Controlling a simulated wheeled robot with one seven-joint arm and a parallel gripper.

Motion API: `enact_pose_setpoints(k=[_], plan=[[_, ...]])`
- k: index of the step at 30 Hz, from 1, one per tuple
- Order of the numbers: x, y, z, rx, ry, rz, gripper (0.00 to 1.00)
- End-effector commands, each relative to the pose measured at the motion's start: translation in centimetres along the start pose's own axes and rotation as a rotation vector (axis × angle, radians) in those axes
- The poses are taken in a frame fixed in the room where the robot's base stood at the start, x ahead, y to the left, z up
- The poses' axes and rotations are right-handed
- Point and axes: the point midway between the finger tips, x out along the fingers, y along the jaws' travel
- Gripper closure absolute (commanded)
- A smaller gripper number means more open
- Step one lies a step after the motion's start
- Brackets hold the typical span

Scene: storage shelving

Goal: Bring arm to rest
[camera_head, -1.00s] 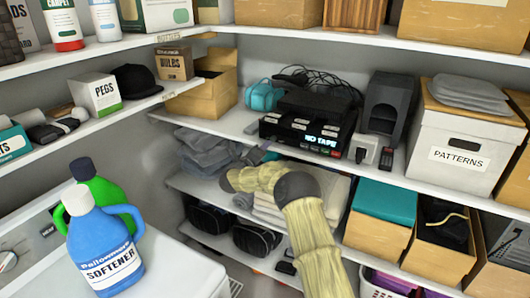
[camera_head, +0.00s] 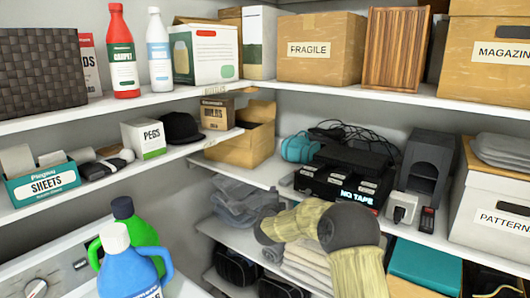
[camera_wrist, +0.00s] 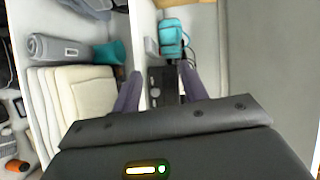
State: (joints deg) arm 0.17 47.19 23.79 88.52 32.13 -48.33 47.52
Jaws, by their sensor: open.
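My arm in its yellowish sleeve reaches in from the bottom right of the head view, in front of the shelves. Its dark joints hide part of the folded towels (camera_head: 300,262). My gripper (camera_wrist: 158,85) shows in the wrist view, with its two fingers apart and nothing between them. Beyond the fingers are a black device (camera_wrist: 165,85) and a teal bag (camera_wrist: 171,35) on the shelf. In the head view the gripper itself is hidden behind the arm.
A teal-lidded box (camera_head: 425,262) is right of my arm. A blue softener bottle (camera_head: 128,270) and a green bottle (camera_head: 125,225) stand on the washer at lower left.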

Motion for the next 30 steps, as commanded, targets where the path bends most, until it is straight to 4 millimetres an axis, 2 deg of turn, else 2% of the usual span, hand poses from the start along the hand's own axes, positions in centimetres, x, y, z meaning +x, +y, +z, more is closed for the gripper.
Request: enact_pose_setpoints(k=[2, 7, 11, 15, 24, 27, 30], plan=[[-2.4, 0.0, 0.2, -0.166, -0.091, 0.057, 0.57], [-8.2, 2.1, -0.8, -0.510, -0.277, 0.202, 0.57], [-13.7, 4.5, -2.9, -0.753, -0.414, 0.327, 0.57], [-20.8, 7.5, -6.1, -0.985, -0.569, 0.475, 0.57], [-36.5, 13.1, -13.3, -1.301, -0.907, 0.762, 0.57], [-40.3, 14.2, -14.8, -1.346, -0.995, 0.821, 0.57], [-42.1, 14.7, -15.4, -1.367, -1.042, 0.849, 0.57]])
